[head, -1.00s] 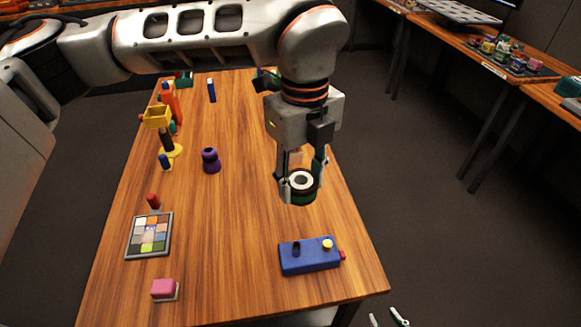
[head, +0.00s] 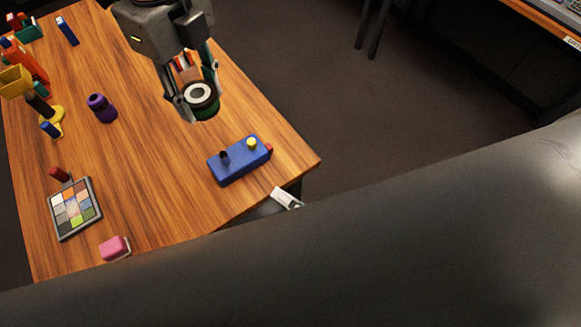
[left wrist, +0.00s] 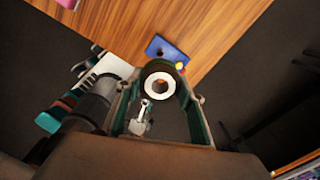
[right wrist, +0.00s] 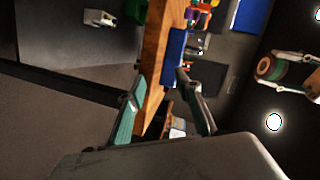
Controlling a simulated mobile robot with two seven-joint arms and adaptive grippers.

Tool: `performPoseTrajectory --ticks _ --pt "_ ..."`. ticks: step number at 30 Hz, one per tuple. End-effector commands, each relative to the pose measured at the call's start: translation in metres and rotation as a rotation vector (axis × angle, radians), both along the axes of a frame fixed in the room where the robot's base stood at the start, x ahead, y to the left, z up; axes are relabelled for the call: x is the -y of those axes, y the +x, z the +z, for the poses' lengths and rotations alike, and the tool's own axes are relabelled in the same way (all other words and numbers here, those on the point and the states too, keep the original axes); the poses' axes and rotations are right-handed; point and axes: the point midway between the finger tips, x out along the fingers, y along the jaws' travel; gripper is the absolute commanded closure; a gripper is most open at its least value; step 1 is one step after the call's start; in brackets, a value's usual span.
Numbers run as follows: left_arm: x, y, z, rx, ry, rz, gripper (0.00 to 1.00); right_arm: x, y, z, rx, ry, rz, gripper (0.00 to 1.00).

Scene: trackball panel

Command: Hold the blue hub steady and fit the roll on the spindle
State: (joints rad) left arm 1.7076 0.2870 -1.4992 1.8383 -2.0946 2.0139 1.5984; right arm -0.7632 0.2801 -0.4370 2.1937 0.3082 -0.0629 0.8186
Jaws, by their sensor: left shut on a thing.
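The blue hub (head: 235,168) lies on the wooden table near its right front corner. It has a short black peg (head: 224,157), a yellow knob (head: 252,142) and a red end piece. My left gripper (head: 196,103) is shut on the roll (head: 201,97), a dark and green ring with a white face. It holds the roll above the table, behind the hub and apart from it. The roll also shows in the left wrist view (left wrist: 160,74).
A purple bottle-like piece (head: 101,108), a colour-chart tile (head: 75,209) and a pink block (head: 114,247) stand to the left. A yellow tray on a stand (head: 17,81) is further left. The table between hub and pink block is clear. My dark arm covers the lower right.

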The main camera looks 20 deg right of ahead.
Motion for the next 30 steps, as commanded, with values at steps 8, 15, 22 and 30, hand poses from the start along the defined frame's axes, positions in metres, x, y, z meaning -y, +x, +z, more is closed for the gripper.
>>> performPoseTrajectory --ticks 8,15,22,30 --pt "0.0 0.0 0.0 0.0 0.0 0.0 0.83 -0.02 0.011 0.047 -0.304 0.799 -0.027 0.66" --pt "0.0 0.0 0.0 0.0 0.0 0.0 0.83 -0.003 0.033 0.049 -0.651 1.361 -0.097 0.66" --pt "0.0 0.0 0.0 0.0 0.0 0.0 0.83 0.017 0.048 0.039 -0.848 1.647 -0.183 0.66" --pt "0.0 0.0 0.0 0.0 0.0 0.0 0.83 0.013 0.065 0.037 -0.885 1.711 -0.205 0.66"
